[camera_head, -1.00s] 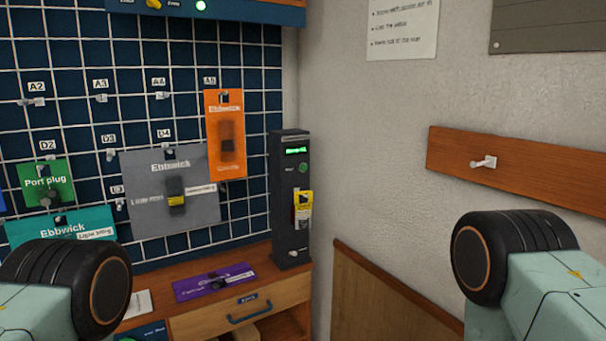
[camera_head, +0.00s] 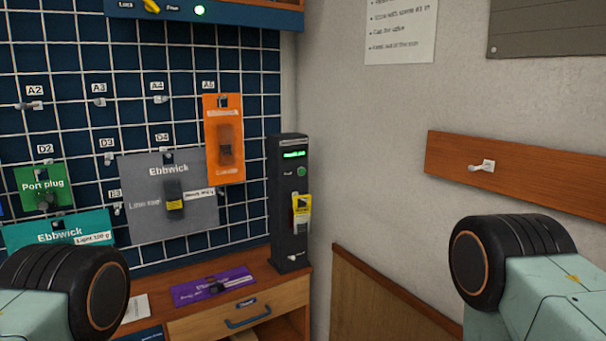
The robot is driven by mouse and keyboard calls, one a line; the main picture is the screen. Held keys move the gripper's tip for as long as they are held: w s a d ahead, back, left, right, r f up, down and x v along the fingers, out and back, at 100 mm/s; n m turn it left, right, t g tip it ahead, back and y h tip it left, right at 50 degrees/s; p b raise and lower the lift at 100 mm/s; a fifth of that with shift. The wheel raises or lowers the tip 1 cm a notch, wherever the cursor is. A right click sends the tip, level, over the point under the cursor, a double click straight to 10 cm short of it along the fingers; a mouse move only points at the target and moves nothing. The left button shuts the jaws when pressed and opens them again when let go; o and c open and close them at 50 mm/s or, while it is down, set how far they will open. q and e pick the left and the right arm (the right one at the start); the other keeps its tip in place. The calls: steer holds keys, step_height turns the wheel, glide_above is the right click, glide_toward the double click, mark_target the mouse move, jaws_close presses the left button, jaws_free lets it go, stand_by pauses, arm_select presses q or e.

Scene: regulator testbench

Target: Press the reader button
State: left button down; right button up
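The reader (camera_head: 288,218) is a tall dark grey post standing on the right end of the wooden bench, near the wall corner. It has a lit green display (camera_head: 294,155) near its top and a round green button (camera_head: 301,172) just below. A yellow-topped tag or card (camera_head: 301,206) sits on its front, with a small pale knob (camera_head: 292,258) near its base. Parts of my two arms show at the lower left and lower right, well apart from the reader. Neither gripper's fingers are in the picture.
A blue grid board (camera_head: 60,100) on the left carries hanging cards, including an orange one (camera_head: 224,170) close to the reader and a grey one (camera_head: 150,215). A purple card (camera_head: 213,287) lies on the bench above a drawer (camera_head: 240,310). A wooden rail with a peg (camera_head: 482,166) is on the right wall.

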jaws_close()
stand_by(1.4)
